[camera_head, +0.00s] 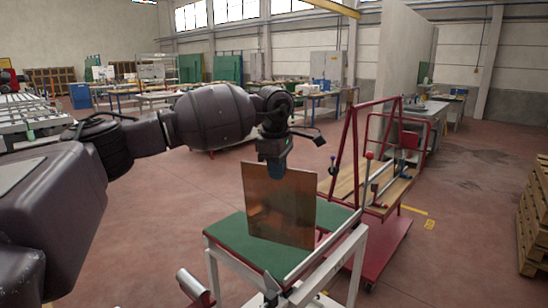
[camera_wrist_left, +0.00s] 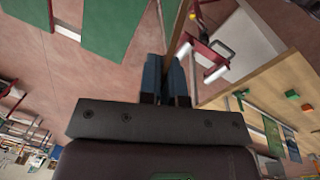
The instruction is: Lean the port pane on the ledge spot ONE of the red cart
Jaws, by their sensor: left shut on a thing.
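A bronze-tinted rectangular pane (camera_head: 279,205) hangs nearly upright from my left gripper (camera_head: 273,165), which is shut on its top edge. The pane is in front of and above a green-topped table (camera_head: 228,232); whether its lower edge touches the top cannot be told. In the left wrist view my left gripper's blue fingers (camera_wrist_left: 166,78) are close together on the pane's edge. The red cart (camera_head: 390,248) stands to the right behind the table, with a red A-shaped frame and a wooden ledge (camera_head: 347,182). Spot markings on the ledge cannot be read. My right gripper is not in view.
The table has a pale metal rail and legs along its right side. A wooden pallet stack (camera_head: 535,225) stands at the right edge. A grey workbench (camera_head: 428,110) and a tall pale partition (camera_head: 402,55) are behind the cart. The floor right of the cart is clear.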

